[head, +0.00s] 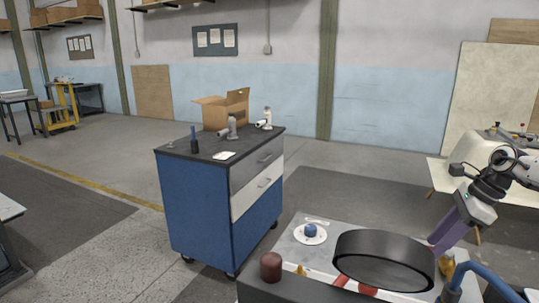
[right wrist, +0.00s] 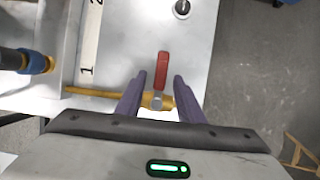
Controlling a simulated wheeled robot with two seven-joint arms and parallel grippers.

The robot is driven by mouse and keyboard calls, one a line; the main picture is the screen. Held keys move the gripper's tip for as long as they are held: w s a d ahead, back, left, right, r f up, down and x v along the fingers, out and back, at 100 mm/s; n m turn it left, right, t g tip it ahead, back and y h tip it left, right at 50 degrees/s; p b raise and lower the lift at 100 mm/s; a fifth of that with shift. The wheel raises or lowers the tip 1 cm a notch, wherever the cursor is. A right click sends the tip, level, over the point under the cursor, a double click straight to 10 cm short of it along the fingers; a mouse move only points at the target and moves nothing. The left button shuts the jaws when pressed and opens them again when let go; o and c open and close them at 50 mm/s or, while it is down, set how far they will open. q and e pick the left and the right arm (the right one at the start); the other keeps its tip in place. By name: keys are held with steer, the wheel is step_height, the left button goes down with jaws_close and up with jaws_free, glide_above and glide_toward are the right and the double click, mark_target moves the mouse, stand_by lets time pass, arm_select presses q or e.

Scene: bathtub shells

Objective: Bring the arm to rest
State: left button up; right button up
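My right gripper shows at the right of the head view as a purple finger (head: 450,232) over a bench panel, its tip hidden behind a black round shape. In the right wrist view, the two purple fingers of the right gripper (right wrist: 159,80) stand apart. A red lever handle (right wrist: 162,70) and its brass valve body (right wrist: 157,102) appear between them, with gaps on both sides. How far below the fingers the valve lies, I cannot tell. My left gripper is out of view.
The light bench panel (head: 290,250) carries a blue knob (head: 311,230) on a white disc. A cream tub shell (head: 480,150) stands at right.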

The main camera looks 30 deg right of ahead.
steer(key=shift+w+a+f, duration=0.1)
steer(key=shift+f, duration=0.15)
steer(key=shift+r, duration=0.2)
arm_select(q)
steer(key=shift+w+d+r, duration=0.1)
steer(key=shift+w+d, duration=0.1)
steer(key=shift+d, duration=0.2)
